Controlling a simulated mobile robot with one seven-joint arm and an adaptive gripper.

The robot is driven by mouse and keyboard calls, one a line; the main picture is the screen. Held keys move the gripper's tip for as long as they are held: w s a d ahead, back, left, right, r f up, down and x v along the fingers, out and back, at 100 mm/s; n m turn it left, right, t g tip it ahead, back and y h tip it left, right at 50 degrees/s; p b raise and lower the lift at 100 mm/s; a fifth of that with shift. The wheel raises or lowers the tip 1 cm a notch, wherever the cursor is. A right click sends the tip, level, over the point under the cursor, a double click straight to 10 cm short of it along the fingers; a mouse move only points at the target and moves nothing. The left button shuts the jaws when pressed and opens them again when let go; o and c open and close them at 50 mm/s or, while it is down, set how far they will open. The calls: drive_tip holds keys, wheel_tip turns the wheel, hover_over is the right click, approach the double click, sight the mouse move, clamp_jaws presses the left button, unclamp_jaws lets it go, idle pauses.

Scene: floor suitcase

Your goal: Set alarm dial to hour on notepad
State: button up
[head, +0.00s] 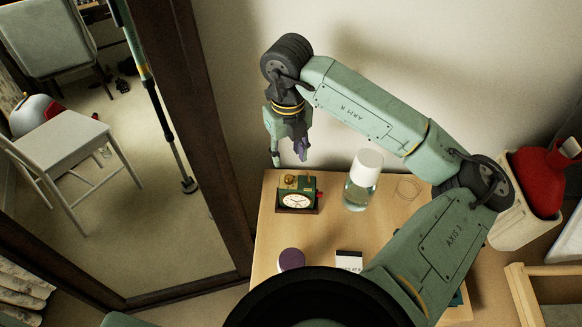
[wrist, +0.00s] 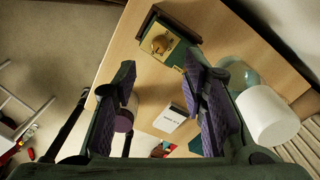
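The green alarm clock (head: 298,193) stands near the back left of the wooden bedside table, its pale dial facing the head camera. A brass knob (wrist: 161,43) shows on its top in the wrist view, and the dial is hidden there. The white notepad (head: 349,261) lies at the table's front, partly hidden by my own body; it also shows in the wrist view (wrist: 170,118). Its small writing is not readable. My gripper (head: 288,158) hangs above and behind the clock, apart from it. Its two fingers (wrist: 160,72) are spread, with nothing between them.
A clear bottle with a white cap (head: 366,168) stands just right of the clock. A purple round-topped item (head: 291,259) sits left of the notepad. A dark-framed mirror (head: 205,130) stands left of the table, and the wall is close behind. A red object (head: 538,180) is at right.

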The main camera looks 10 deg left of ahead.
sight(289, 178)
wheel_tip(289, 178, down, 9)
drive_tip(key=shift+r+p, duration=0.2)
drive_tip(key=shift+p, duration=0.65)
drive_tip(key=shift+c, duration=0.5)
clamp_jaws()
